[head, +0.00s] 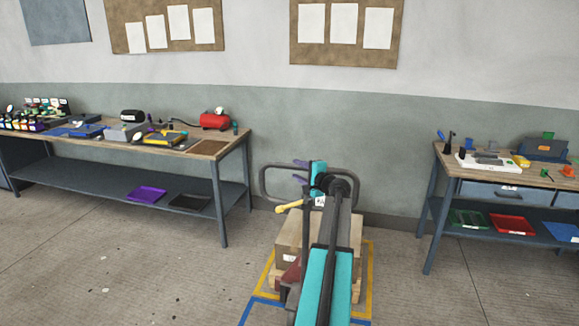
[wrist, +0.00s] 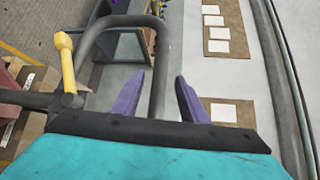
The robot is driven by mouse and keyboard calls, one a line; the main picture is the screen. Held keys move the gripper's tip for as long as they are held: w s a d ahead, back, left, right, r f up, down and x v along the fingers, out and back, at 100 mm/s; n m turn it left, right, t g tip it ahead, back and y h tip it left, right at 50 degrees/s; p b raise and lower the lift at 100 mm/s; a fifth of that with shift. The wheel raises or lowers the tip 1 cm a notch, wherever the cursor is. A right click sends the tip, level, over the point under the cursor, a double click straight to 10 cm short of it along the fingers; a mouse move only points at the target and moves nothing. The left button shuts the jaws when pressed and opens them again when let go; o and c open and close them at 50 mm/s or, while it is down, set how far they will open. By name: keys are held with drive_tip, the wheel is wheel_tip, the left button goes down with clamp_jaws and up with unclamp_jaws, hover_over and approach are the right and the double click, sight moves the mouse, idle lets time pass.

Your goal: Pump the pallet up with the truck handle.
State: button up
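The truck handle is a grey looped bar (head: 264,182) standing upright, partly hidden by my arm in the head view. It also shows in the wrist view (wrist: 158,75), with a yellow lever (wrist: 67,62) beside it. My gripper (head: 298,171) is at the handle's upper part. Its two purple fingers (wrist: 160,82) are apart, with a side of the loop showing between them and small gaps on both sides. I cannot tell whether they touch it. A cardboard box (head: 288,233) sits on the wooden pallet (head: 357,284); my arm hides much of both.
A yellow and blue floor outline (head: 369,262) surrounds the pallet. A workbench (head: 218,148) with several tools stands on the left. Another bench (head: 445,172) with trays below stands on the right. The wall (head: 390,150) is close behind the handle. Floor is clear on both sides.

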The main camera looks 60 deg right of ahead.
sight(291, 168)
drive_tip(key=shift+p+x, duration=0.95)
drive_tip(key=shift+x, duration=2.1)
clamp_jaws()
drive_tip(key=shift+w+a, duration=0.1)
drive_tip(key=shift+a, duration=0.3)
drive_tip(key=shift+d, duration=0.2)
drive_tip(key=shift+a+f, duration=0.1)
